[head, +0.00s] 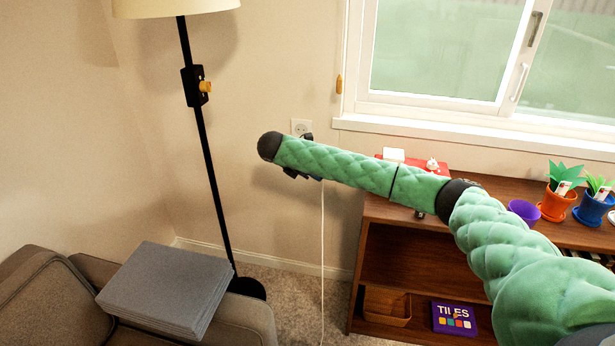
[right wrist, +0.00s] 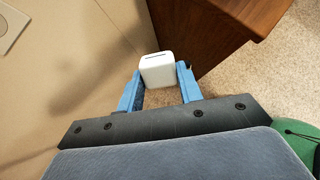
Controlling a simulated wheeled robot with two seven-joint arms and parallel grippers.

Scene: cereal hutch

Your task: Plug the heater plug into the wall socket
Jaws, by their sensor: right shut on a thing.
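The white heater plug (right wrist: 158,76) sits between the two blue fingers of my right gripper (right wrist: 160,70), which is shut on it. The wall socket (head: 301,127) is a pale square plate on the wall, just above my right forearm in the head view. Part of a wall plate (right wrist: 10,28) shows at the upper left corner of the right wrist view, apart from the plug. A thin white cord (head: 323,250) hangs down from behind my right forearm. In the head view my arm hides most of the right gripper and the plug. My left gripper is out of view.
A brown wooden shelf unit (head: 400,255) stands right of the cord, and its edge (right wrist: 205,30) shows close by in the wrist view. A black floor lamp (head: 208,165) and a grey sofa (head: 245,318) are at the left. A window (head: 440,55) is above the shelf.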

